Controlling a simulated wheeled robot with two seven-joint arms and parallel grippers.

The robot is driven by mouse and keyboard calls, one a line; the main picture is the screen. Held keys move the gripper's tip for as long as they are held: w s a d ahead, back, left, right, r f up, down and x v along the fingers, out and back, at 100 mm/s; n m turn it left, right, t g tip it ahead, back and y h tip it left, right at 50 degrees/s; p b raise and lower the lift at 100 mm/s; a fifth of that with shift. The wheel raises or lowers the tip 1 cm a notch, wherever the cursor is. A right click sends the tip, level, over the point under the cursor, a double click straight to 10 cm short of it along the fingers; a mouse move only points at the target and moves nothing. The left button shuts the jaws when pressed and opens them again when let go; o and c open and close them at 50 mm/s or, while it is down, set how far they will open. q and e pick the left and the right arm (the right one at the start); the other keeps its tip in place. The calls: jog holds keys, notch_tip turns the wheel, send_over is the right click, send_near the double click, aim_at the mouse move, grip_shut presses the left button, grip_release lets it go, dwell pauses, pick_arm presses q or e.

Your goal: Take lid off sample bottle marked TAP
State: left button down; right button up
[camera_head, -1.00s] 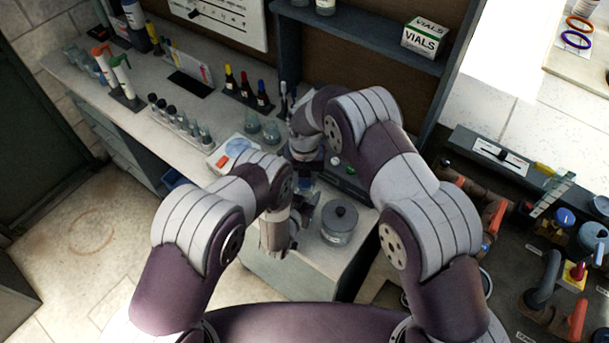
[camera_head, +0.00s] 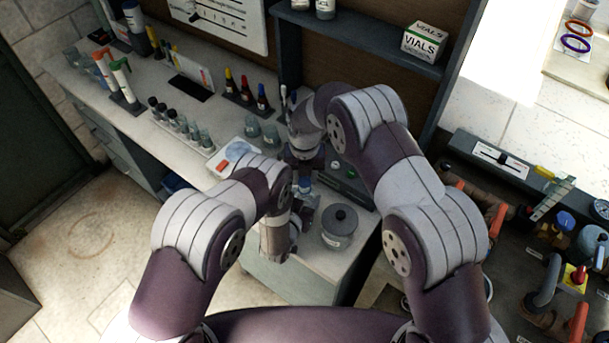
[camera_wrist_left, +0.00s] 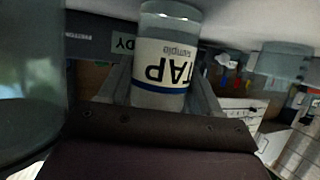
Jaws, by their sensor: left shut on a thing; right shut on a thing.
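The sample bottle marked TAP (camera_wrist_left: 165,75) is a clear bottle with a white label and blue band. In the left wrist view it appears upside down, between the fingers of my left gripper (camera_wrist_left: 160,95), which is shut on it.
A clear jar with a dark lid (camera_head: 339,222) stands close to the right of the grippers. Behind them are two glass jars (camera_head: 262,130), a tray of vials (camera_head: 185,128) and dropper bottles (camera_head: 245,92). A shelf (camera_head: 360,40) overhangs the back.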

aim_at(305, 179)
jog(key=shift+r, duration=0.1)
notch_tip(305, 179, up, 4)
jog(key=shift+f, duration=0.1)
pick_arm(q)
jog(key=shift+c, duration=0.7)
grip_release()
